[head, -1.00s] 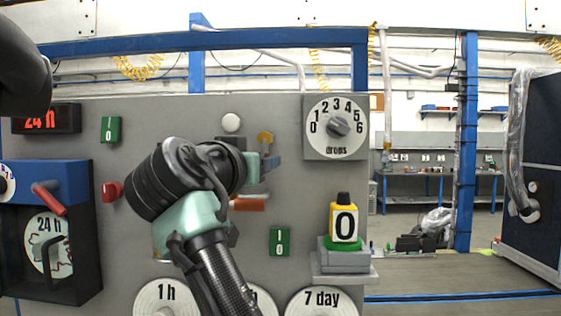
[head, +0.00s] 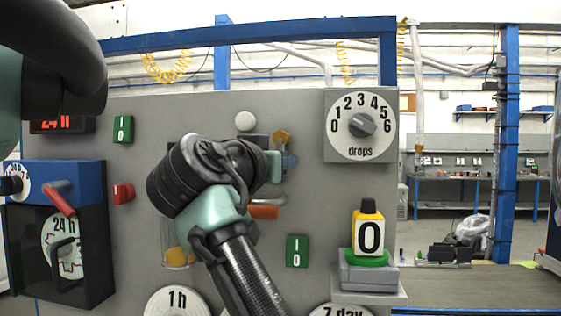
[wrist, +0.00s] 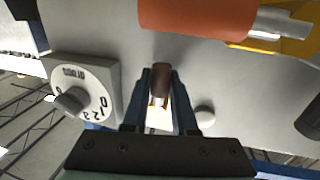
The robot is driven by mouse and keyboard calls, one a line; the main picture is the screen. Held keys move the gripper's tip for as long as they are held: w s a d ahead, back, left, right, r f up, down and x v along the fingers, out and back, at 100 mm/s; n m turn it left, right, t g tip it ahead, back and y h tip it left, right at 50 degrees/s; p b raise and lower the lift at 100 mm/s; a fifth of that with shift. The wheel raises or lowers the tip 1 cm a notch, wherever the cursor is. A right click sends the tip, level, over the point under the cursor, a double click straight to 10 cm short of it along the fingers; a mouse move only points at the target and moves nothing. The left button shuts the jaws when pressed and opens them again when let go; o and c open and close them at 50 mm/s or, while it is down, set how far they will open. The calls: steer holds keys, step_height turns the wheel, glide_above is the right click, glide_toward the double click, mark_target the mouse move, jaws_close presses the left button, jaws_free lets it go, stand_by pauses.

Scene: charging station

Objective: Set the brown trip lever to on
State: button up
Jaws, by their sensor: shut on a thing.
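The brown trip lever shows in the wrist view as a short brown rounded grip (wrist: 161,80) between the two fingers. My gripper (wrist: 160,100) is shut on it, with the brown end showing past the fingertips. In the head view my gripper (head: 288,162) is at the grey panel, right of my wrist, which hides most of the lever. I cannot tell from the frames which way the lever is set.
An orange handle (head: 265,212) sits just below my gripper. A white button (head: 245,122) is above left, the drops dial (head: 361,124) to the right.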

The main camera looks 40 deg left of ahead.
jaws_close()
stand_by(0.9)
